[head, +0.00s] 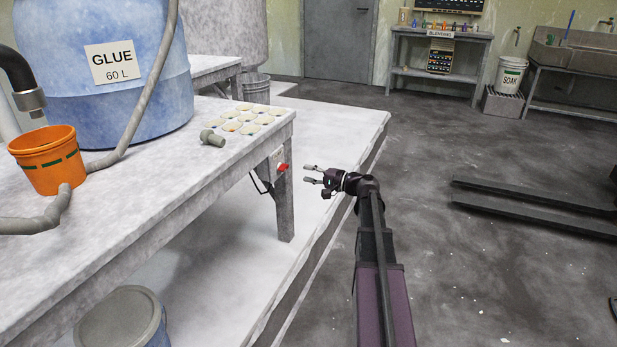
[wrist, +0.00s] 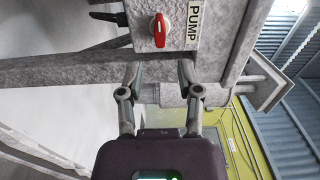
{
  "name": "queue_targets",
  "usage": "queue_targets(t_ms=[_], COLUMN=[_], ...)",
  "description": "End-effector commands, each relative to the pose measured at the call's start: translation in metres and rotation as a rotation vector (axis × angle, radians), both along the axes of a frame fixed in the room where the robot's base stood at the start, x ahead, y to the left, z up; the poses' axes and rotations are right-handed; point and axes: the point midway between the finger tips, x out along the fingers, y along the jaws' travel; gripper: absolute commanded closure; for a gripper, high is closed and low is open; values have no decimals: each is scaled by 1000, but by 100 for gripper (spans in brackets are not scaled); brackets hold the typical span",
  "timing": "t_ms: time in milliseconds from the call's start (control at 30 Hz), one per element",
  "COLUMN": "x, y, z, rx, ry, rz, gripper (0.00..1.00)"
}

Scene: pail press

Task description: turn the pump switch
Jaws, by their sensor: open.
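The pump switch is a red knob on a pale plate on the table's end post. It shows in the head view (head: 283,168) and in the wrist view (wrist: 159,30), beside a label reading PUMP (wrist: 194,25). My gripper (head: 308,174) is open and empty, a short way to the right of the switch in the head view. In the wrist view its two fingers (wrist: 158,76) are spread apart and point toward the switch, with the knob beyond the tips. The fingertips appear apart from the knob.
The grey table (head: 200,190) carries a blue glue barrel (head: 100,92), an orange pail (head: 48,160), several pale discs and a grey fitting (head: 212,138). A lidded drum (head: 120,318) stands below. Open floor lies to the right, with dark forks (head: 540,207) on it.

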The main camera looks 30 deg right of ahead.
Motion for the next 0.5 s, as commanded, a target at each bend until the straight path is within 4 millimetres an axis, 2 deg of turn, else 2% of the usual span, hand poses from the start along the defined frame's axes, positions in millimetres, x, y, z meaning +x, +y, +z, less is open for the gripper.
queue_targets(t_ms=[267,500], x=[2,13], y=[2,10], z=[0,0], rx=[-1,-1], ry=[1,1], rz=[1,1], gripper=[54,54])
